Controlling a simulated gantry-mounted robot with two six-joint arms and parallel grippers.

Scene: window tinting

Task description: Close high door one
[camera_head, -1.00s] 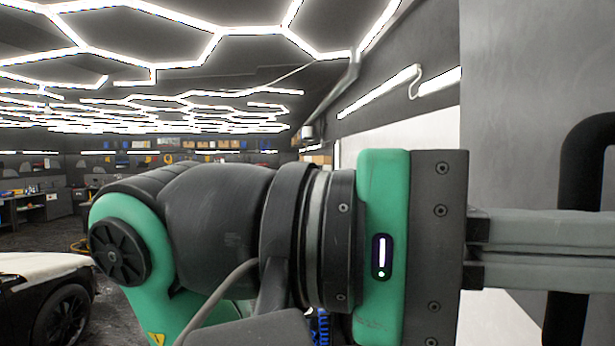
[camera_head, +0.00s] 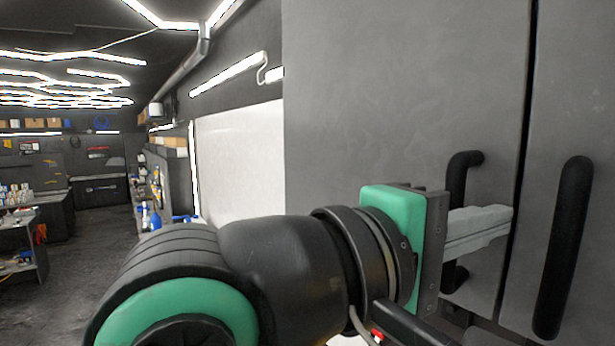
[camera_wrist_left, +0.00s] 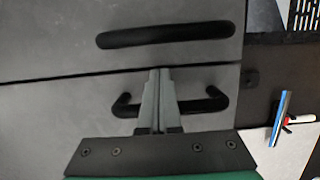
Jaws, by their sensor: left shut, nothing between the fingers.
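Two tall grey door panels fill the right of the head view, the left panel (camera_head: 400,110) and the right panel (camera_head: 575,90), with a narrow dark seam between them. The left panel has a black handle (camera_head: 463,175), partly hidden by my left gripper. The right panel has a black bar handle (camera_head: 563,245). My left gripper (camera_head: 512,212) is shut and empty, its tips by the seam. In the left wrist view, the shut fingers (camera_wrist_left: 160,70) cross in front of one handle (camera_wrist_left: 212,101), and the other handle (camera_wrist_left: 165,35) lies beyond. Contact cannot be told. My right gripper is not in view.
A white panel (camera_head: 240,160) stands left of the doors. Workbenches (camera_head: 25,245) with bottles line the left, with open dark floor (camera_head: 95,250) beside them. The left wrist view shows a blue-edged squeegee-like tool (camera_wrist_left: 280,118) at the right.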

